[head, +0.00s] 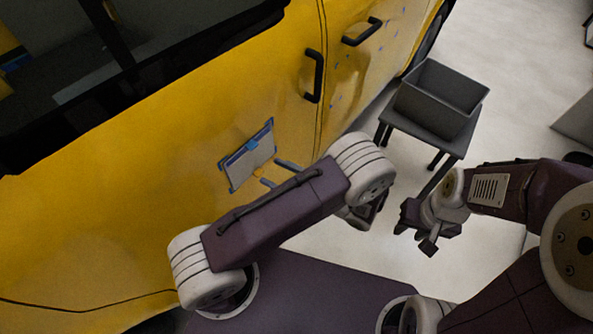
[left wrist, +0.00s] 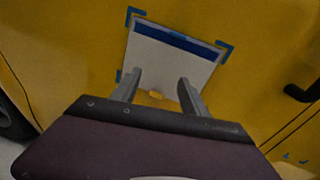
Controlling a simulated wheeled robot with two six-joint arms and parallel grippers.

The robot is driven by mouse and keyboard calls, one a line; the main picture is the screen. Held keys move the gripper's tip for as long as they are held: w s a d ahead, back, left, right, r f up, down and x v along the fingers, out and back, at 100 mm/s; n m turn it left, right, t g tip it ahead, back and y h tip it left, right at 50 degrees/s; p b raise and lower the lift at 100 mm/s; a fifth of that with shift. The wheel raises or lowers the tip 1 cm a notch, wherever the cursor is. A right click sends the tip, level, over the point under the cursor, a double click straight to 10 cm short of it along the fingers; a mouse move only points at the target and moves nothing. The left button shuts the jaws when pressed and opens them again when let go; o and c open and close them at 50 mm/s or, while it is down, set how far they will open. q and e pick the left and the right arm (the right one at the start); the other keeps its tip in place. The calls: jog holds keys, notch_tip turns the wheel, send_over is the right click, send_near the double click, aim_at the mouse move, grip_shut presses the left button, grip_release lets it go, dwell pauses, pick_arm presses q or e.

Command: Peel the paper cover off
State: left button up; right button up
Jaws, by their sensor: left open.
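A pale rectangular sheet (left wrist: 165,58) with a dark blue band (left wrist: 178,42) along its upper part lies on the yellow car door, between blue corner marks. The sheet also shows in the head view (head: 250,163). A small orange tab (left wrist: 156,95) sits at its lower edge. My left gripper (left wrist: 160,78) is open, its two fingers on either side of the tab and pointing at the sheet; it holds nothing. Whether the fingers touch the door I cannot tell. My right gripper (head: 418,236) hangs away from the car, near the small table; its jaw opening is unclear.
The yellow car (head: 120,220) fills the left, with black door handles (head: 313,77) beyond the sheet. A grey open bin (head: 440,98) stands on a small dark table (head: 425,136) at the upper right.

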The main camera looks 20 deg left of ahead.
pick_arm(q)
jog(key=m+t+b, duration=0.1)
jog(key=m+b, duration=0.1)
send_near(256, 162)
jog(key=f, duration=0.2)
jog(key=s+d+f+m+t+b, duration=0.1)
jog(key=s+d+f+t, duration=0.1)
jog(key=s, duration=0.1)
jog(key=x, duration=0.9)
jog(key=shift+w+a, duration=0.25)
jog(key=shift+a, duration=0.05)
jog(key=shift+f, duration=0.15)
grip_shut()
jog(key=c, duration=1)
grip_release()
grip_shut()
pick_arm(e)
notch_tip(256, 162, down, 5)
jog(key=shift+w+f, duration=0.1)
pick_arm(q)
jog(key=shift+s+d, duration=0.25)
jog(key=shift+d, duration=0.35)
